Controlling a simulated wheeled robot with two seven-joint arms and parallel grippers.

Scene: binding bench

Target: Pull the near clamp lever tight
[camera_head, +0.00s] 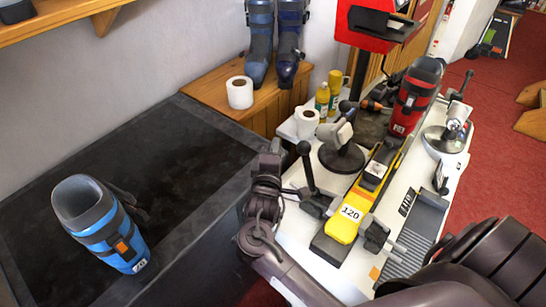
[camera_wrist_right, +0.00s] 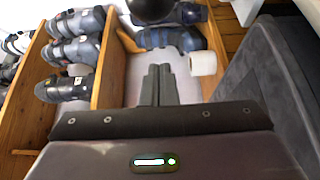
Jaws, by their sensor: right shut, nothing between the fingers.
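The near clamp lever (camera_head: 308,167) is a black rod with a ball knob, standing nearly upright at the left edge of the white bench. Its foot meets a grey clamp (camera_head: 318,203) beside the yellow ski piece (camera_head: 346,216) marked 120. My right gripper (camera_head: 268,163) is shut and empty, just left of the lever and apart from it in the head view. In the right wrist view its fingers (camera_wrist_right: 158,84) are together, with a dark round knob (camera_wrist_right: 150,9) beyond them at the top edge. My left gripper is not in view.
A red boot (camera_head: 418,92), a paper roll (camera_head: 306,121) and a round-based stand (camera_head: 341,155) are on the white bench. A blue boot (camera_head: 104,228) stands on the dark table (camera_head: 185,150) to the left. Other boots stand on wooden shelving behind.

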